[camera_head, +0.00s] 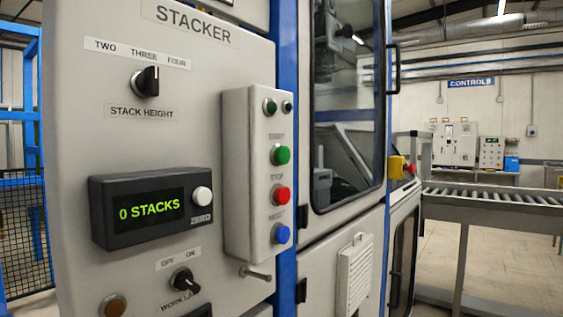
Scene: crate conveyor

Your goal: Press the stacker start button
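The green start button (281,155) is on a raised light-grey button box (242,180) at the right side of the panel marked STACKER. The label above it is small and blurred. The red stop button (281,195) is directly below it, and the blue reset button (282,234) is lowest. A dark green round fitting (270,106) and a smaller dark one (287,106) are at the top of the box. Nothing covers the buttons. Neither of my grippers is in view.
The stacker panel (70,150) carries a stack height knob (146,82) and a display (140,211) reading "0 STACKS" with a white zero button (202,196). A work lamp switch (184,281) is below. A small metal rod (256,273) sticks out under the box. A roller conveyor (490,195) stands at right.

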